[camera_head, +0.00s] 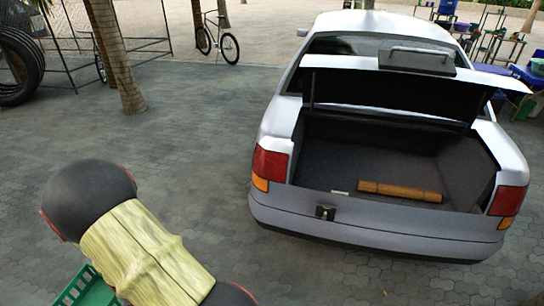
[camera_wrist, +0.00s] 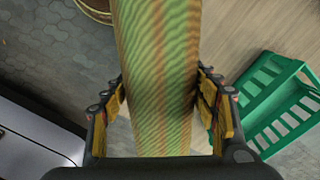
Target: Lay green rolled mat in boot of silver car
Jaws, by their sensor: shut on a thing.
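The silver car (camera_head: 350,217) stands at the right in the head view, rear towards me, with its boot lid raised. The open boot (camera_head: 340,165) has a grey lining. The green rolled mat (camera_wrist: 158,70), with green and orange-brown stripes, runs up through the middle of the wrist view. My gripper (camera_wrist: 160,112) is shut on it, a finger pressed against each side. The mat's far end is cut off by the picture's top edge. In the head view neither the mat nor my gripper shows; only my arm is seen at lower left.
A green crate (camera_wrist: 268,105) stands right of the mat in the wrist view. A palm trunk (camera_head: 116,60) and bicycle (camera_head: 219,40) stand behind. Paving left of the car is clear.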

